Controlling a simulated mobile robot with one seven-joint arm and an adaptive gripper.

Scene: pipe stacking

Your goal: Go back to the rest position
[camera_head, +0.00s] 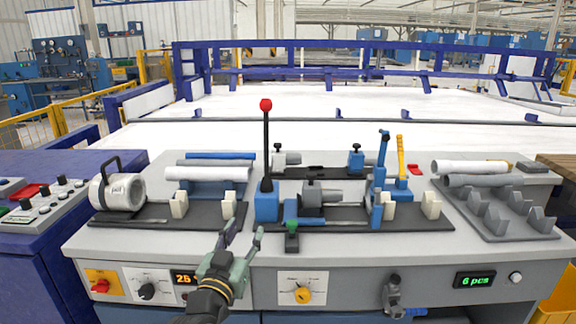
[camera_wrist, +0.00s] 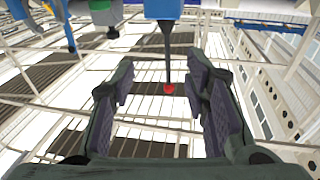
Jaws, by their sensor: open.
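My gripper (camera_head: 242,242) is open and empty in the head view, in front of the workbench's front edge and below the blue lever block. In the wrist view my gripper (camera_wrist: 160,95) shows its two fingers spread apart. Beyond them a dark lever with a red knob (camera_wrist: 169,88) shows between the fingers, apart from them. The same lever's red knob (camera_head: 265,105) stands upright in the head view on a blue block (camera_head: 267,205). White and grey pipes (camera_head: 207,174) lie in a holder left of the lever.
A grey rack (camera_head: 500,212) with a white pipe (camera_head: 470,167) and a grey pipe (camera_head: 484,180) stands at the right. A clamp with blue (camera_head: 382,150) and yellow (camera_head: 401,155) handles stands right of centre. A control box (camera_head: 38,205) is at the left.

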